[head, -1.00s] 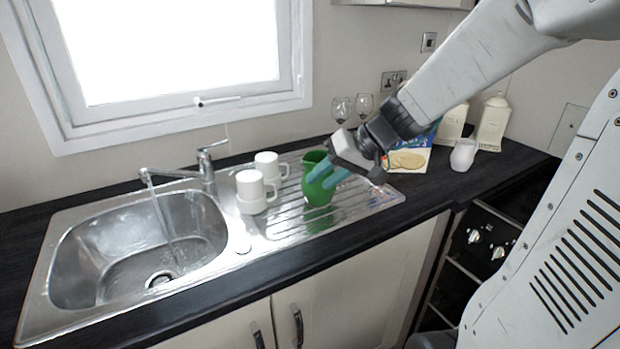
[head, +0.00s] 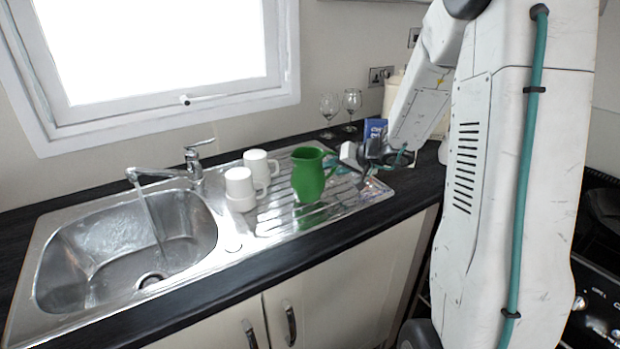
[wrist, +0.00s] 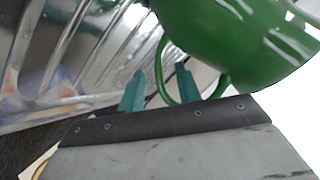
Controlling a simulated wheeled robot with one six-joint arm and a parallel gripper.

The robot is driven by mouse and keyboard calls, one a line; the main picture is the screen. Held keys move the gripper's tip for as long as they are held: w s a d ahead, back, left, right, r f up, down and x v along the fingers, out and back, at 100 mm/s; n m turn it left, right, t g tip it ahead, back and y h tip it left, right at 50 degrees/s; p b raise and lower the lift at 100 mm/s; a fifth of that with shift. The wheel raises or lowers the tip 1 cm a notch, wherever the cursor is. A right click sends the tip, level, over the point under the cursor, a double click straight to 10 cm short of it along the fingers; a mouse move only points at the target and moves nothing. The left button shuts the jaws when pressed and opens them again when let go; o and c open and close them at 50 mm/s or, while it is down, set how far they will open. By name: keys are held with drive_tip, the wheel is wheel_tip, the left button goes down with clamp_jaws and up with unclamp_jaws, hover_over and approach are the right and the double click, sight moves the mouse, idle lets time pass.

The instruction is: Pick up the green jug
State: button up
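The green jug (head: 308,177) stands upright on the ribbed steel drainer in the head view, with its handle toward the right. My gripper (head: 338,169) is just right of the jug, low at its handle side. In the wrist view, the jug (wrist: 235,40) fills the upper right. My gripper (wrist: 160,80) shows two teal fingers spread apart, so it is open. The jug's handle loop runs down between and past the fingers. I cannot tell whether a finger touches it.
Two white mugs (head: 240,184) (head: 257,166) stand left of the jug on the drainer (head: 285,222). The sink (head: 125,245) with running tap (head: 165,173) is further left. Two wine glasses (head: 329,106) (head: 351,103) stand behind. A blue box (head: 374,129) is partly hidden behind my arm.

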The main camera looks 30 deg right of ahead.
drive_tip(key=shift+w+a+f, duration=0.15)
drive_tip(key=shift+w+f, duration=0.1)
drive_tip(key=shift+w, duration=0.1)
drive_tip(key=shift+c, duration=0.3)
clamp_jaws()
drive_tip(key=shift+r, duration=0.1)
